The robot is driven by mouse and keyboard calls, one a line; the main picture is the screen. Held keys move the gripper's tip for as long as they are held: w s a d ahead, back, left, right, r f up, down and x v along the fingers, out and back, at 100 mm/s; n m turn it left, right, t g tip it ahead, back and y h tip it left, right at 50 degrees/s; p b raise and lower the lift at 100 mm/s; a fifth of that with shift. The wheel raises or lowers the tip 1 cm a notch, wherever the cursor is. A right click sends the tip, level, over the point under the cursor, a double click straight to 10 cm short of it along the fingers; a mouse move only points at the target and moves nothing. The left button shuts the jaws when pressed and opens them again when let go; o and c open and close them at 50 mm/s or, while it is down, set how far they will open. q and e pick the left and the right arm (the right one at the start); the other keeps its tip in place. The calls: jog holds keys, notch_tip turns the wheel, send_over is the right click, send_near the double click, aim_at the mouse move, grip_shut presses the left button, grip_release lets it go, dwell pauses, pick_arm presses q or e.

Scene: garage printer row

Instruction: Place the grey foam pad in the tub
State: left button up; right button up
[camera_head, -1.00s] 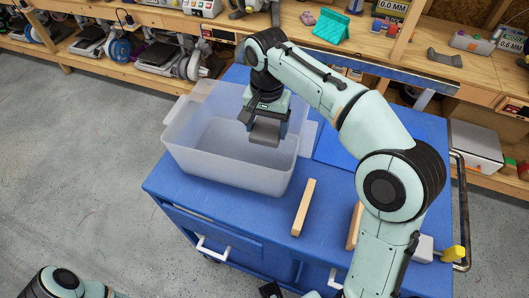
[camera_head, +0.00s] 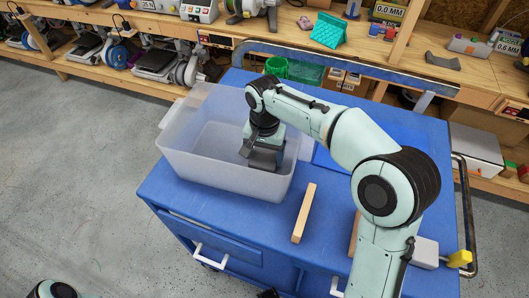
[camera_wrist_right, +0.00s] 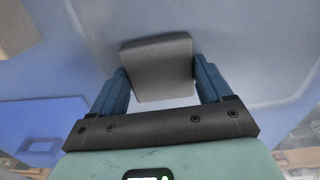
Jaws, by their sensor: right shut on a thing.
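The translucent tub (camera_head: 185,152) stands on the blue cart. My right gripper (camera_head: 262,157) reaches down inside the tub near its right end and is shut on the grey foam pad (camera_head: 261,158). In the right wrist view the pad (camera_wrist_right: 158,66) sits between the two blue fingers of the gripper (camera_wrist_right: 160,85), with the tub's pale wall and floor around it. I cannot tell whether the pad touches the tub floor.
A wooden strip (camera_head: 304,212) lies on the blue cart top (camera_head: 326,192) right of the tub.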

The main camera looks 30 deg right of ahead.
aim_at(264, 157)
jog(key=shift+f, duration=0.2)
jog(key=o, duration=0.9)
jog(key=shift+o, duration=0.2)
jog(key=shift+r, duration=0.15)
pick_arm(q)
jog(key=r+p, duration=0.1)
jog(key=w+r+p, duration=0.1)
jog(key=r, duration=0.1)
jog(key=shift+p, duration=0.4)
pick_arm(e)
notch_tip(264, 157, up, 12)
